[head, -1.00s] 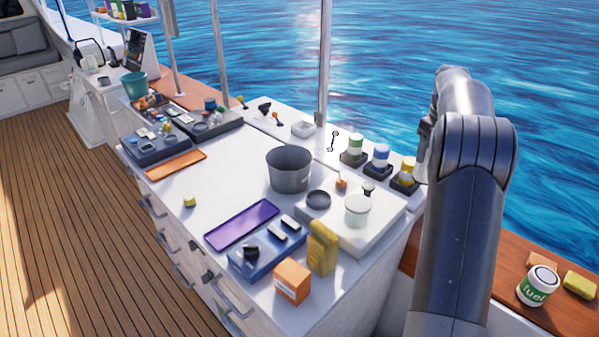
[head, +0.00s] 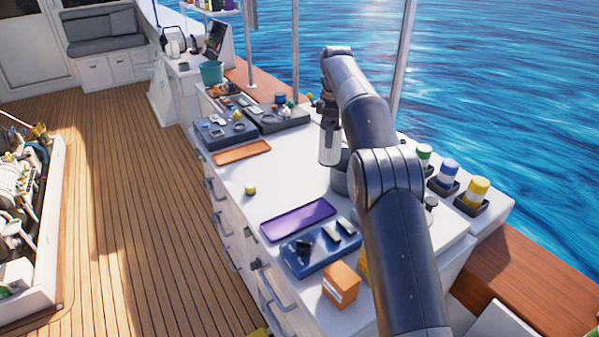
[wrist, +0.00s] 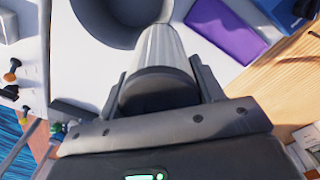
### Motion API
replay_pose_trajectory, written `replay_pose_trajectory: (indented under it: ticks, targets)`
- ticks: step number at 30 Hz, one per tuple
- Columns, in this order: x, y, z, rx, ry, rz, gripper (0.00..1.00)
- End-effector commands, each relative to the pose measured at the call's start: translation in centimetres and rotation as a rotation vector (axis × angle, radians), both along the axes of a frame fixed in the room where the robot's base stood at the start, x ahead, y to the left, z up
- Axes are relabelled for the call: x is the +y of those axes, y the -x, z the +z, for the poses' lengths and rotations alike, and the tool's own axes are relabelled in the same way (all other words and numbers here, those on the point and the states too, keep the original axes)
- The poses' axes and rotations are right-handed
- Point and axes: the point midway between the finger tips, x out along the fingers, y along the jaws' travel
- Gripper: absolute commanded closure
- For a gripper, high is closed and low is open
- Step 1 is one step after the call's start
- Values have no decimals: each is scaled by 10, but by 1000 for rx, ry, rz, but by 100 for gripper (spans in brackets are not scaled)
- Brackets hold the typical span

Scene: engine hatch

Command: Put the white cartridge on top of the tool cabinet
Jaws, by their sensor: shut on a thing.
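The white cartridge (head: 330,148) is a ribbed, upright cylinder with a dark end cap, held over the tool cabinet. It also shows in the wrist view (wrist: 164,52), its dark cap between my fingers. My gripper (head: 328,112) is shut on it; both fingers show in the wrist view (wrist: 160,85). The tool cabinet (head: 295,180) has a white top and a front with drawers and handles. The cartridge's lower end is close beside a grey pot (head: 340,182). I cannot tell whether the cartridge touches the top.
A purple tray (head: 298,220), a blue tray (head: 318,255) and an orange box (head: 341,284) lie at the near end. An orange tray (head: 242,151) and dark parts trays (head: 224,130) are at the far end.

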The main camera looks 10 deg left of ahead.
Motion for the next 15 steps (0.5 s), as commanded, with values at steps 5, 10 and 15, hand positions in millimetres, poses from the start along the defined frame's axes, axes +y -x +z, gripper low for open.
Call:
replay_pose_trajectory:
  ticks: [5,10,15]
  targets:
    - [64,18,-7,9,8,175,64]
    - [97,32,-12,17,15,278,64]
    - [107,37,-23,22,19,310,64]
